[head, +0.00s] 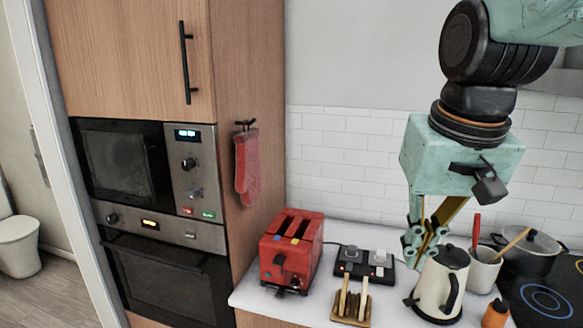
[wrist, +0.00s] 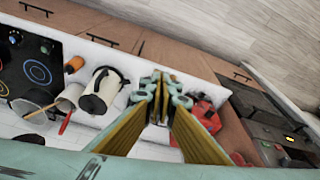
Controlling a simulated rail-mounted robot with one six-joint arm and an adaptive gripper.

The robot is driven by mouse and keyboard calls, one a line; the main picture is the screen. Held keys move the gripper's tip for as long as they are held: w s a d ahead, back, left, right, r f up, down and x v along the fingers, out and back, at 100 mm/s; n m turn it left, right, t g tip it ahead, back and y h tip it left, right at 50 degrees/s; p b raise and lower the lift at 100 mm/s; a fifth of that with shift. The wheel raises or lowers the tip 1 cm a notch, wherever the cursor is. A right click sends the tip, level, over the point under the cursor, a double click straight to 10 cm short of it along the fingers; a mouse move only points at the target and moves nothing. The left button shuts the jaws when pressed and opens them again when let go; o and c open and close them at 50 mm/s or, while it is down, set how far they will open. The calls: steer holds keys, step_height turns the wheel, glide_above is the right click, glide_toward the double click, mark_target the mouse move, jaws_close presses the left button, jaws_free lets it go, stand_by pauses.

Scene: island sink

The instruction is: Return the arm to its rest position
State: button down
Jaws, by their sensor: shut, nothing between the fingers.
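My teal arm hangs down from the upper right of the head view. My gripper (head: 418,250) is at its lower end, above the counter, just left of the cream kettle (head: 441,283). In the wrist view my gripper (wrist: 158,80) has its fingertips together, with nothing between them. The kettle also shows in the wrist view (wrist: 101,92), to the left of the fingers. The red toaster (head: 291,247) stands to the left of my gripper in the head view, apart from it.
A black switch panel (head: 362,265) and a wooden rack (head: 351,304) sit on the counter (head: 255,293). A utensil cup (head: 483,270), a pot (head: 530,254), an orange bottle (head: 495,315) and a hob (head: 545,297) are at right. A tall oven cabinet (head: 242,80) stands left. Air above the toaster is free.

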steer(key=s+f+t+b, duration=0.1)
steer(key=s+f+b, duration=0.2)
steer(key=s, duration=1.4)
steer(key=shift+s+f+n, duration=0.35)
steer(key=shift+f+n, duration=0.05)
steer(key=shift+f, duration=0.3)
